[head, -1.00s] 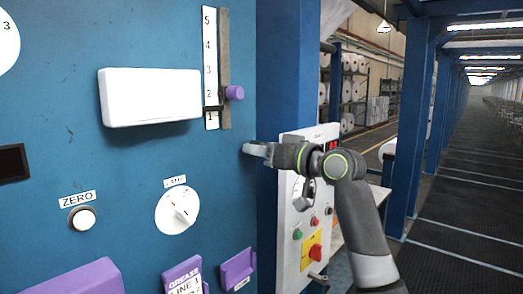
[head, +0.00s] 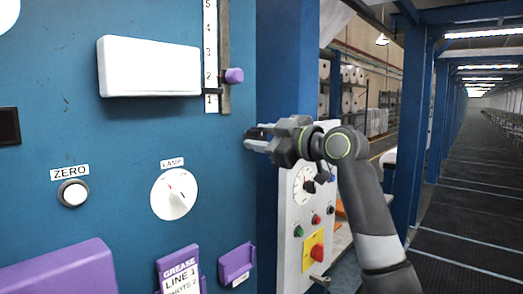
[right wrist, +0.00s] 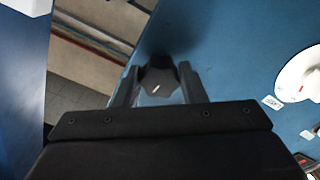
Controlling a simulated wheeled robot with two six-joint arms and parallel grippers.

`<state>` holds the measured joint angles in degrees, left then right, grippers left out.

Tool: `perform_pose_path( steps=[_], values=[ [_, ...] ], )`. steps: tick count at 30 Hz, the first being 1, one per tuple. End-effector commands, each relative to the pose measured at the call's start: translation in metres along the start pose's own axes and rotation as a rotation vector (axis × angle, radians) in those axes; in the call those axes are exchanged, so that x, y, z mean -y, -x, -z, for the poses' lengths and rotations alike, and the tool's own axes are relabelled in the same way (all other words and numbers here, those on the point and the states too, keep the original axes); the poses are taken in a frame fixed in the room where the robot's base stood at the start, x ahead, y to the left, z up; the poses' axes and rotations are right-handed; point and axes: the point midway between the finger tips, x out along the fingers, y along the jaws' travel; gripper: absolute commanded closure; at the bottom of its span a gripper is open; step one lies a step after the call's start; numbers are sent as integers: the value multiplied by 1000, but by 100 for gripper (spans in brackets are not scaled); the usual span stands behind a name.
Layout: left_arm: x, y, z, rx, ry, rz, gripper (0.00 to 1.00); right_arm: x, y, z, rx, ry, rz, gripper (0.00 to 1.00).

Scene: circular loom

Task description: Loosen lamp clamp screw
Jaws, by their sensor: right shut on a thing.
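My right gripper (head: 256,139) is at the right edge of the blue panel (head: 130,140), below the scale. In the right wrist view, its two fingers (right wrist: 160,92) stand on either side of a dark faceted knob (right wrist: 158,80) and are shut on it. The knob is mostly hidden by the fingers in the head view. Whether it is the lamp clamp screw cannot be told from its look. A white dial labelled LAMP (head: 174,194) is at lower left of the gripper. My left gripper is not in view.
A purple knob (head: 234,76) sits on the vertical scale rail above the gripper, beside a white box (head: 149,67). A control panel (head: 308,217) with a gauge and coloured buttons stands at lower right. Purple holders (head: 238,262) project below. The aisle at right is clear.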

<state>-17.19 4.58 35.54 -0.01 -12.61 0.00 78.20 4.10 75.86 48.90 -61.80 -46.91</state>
Motion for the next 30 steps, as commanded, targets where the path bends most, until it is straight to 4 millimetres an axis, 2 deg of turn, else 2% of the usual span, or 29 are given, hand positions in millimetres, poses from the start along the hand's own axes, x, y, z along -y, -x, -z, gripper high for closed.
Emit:
perform_pose_path(
  steps=[2, 3, 6, 16, 24, 30],
  values=[
    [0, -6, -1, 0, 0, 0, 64, 1, 0, -1, -1, 76, -1, 90],
    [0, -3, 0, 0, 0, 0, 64, 0, 0, 1, -1, 78, 0, 59],
    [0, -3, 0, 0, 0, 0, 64, 0, 0, 1, -1, 74, 0, 45],
    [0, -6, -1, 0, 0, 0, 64, 0, 5, -1, -1, 72, -1, 45],
    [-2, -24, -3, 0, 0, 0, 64, 1, 44, -2, -1, 73, -3, 45],
    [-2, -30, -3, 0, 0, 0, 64, 0, 67, -1, 0, 72, -1, 45]
  ],
)
